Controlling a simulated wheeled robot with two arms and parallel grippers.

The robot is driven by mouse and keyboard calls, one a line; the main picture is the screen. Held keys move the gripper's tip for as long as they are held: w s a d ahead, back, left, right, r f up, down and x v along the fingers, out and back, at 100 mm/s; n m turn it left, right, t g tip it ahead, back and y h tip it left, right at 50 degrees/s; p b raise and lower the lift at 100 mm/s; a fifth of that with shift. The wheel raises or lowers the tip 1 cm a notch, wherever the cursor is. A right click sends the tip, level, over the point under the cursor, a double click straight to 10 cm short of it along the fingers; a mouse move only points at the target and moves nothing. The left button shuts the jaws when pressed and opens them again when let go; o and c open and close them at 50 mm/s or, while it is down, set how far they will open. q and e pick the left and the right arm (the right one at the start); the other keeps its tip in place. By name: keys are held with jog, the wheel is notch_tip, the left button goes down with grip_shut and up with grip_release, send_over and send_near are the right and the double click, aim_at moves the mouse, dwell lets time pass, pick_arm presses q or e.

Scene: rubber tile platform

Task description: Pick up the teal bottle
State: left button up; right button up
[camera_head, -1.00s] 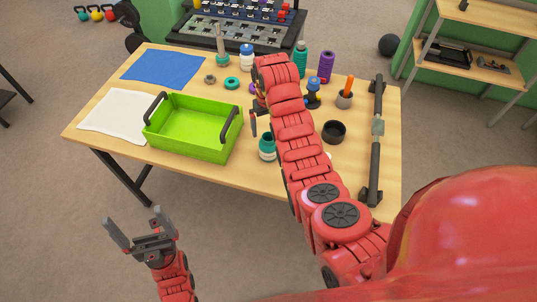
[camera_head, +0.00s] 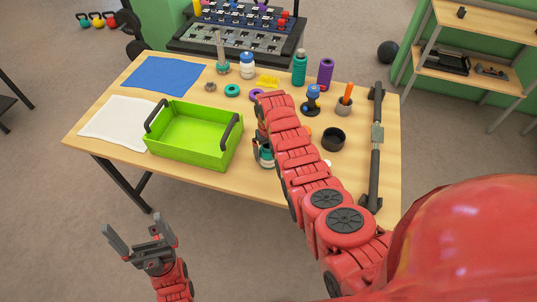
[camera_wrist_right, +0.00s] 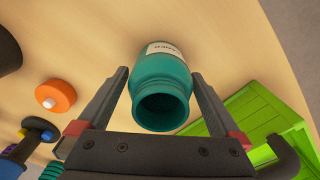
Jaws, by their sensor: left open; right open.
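A teal open-mouthed bottle with a white label (camera_wrist_right: 162,75) stands between the two fingers of my right gripper (camera_wrist_right: 160,82) in the right wrist view. The fingers are apart, one on each side of it, with small gaps visible. In the head view this bottle (camera_head: 267,161) stands near the table's front edge, partly hidden by my right gripper (camera_head: 260,147). My left gripper (camera_head: 136,228) is open and empty in front of the table.
A green tray (camera_head: 190,149) stands just left of the bottle. An orange disc with a white knob (camera_wrist_right: 55,97) and a blue-handled tool (camera_wrist_right: 20,140) lie nearby. A black dish (camera_head: 333,139), orange-handled cup (camera_head: 343,105) and dark bar (camera_head: 377,140) occupy the right side.

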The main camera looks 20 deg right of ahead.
jog(key=shift+f, duration=0.1)
jog(key=c, duration=1.5)
jog(key=shift+w+r, duration=0.1)
jog(key=shift+r, duration=0.1)
